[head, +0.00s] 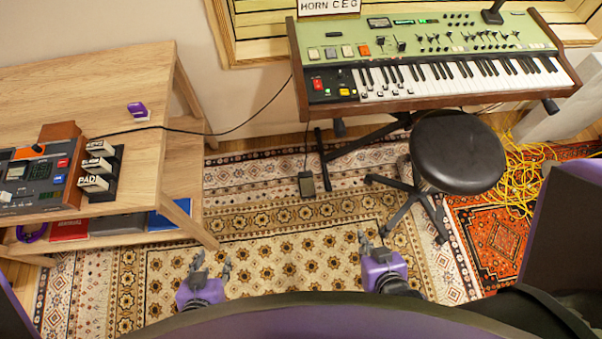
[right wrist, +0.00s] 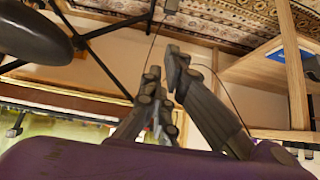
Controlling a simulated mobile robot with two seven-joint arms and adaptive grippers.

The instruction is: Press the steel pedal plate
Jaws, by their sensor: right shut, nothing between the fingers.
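The pedal plate (head: 307,184) is a small dark plate on the patterned rug, below the left end of the keyboard. A thin cable runs up from it. A small grey piece at the top edge of the right wrist view may be the same pedal, but I cannot tell surely. My right gripper (head: 371,243) is shut and empty, in front of the pedal and to its right, apart from it. Its fingers (right wrist: 162,75) show close together in the right wrist view. My left gripper (head: 211,263) is farther left, over the rug; its finger gap is unclear.
A green keyboard (head: 430,50) stands on a black stand at the back. A round black stool (head: 458,150) is right of the pedal. A wooden table (head: 145,80) with devices is at left. Yellow cable (head: 520,170) lies tangled at right. Rug between grippers and pedal is clear.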

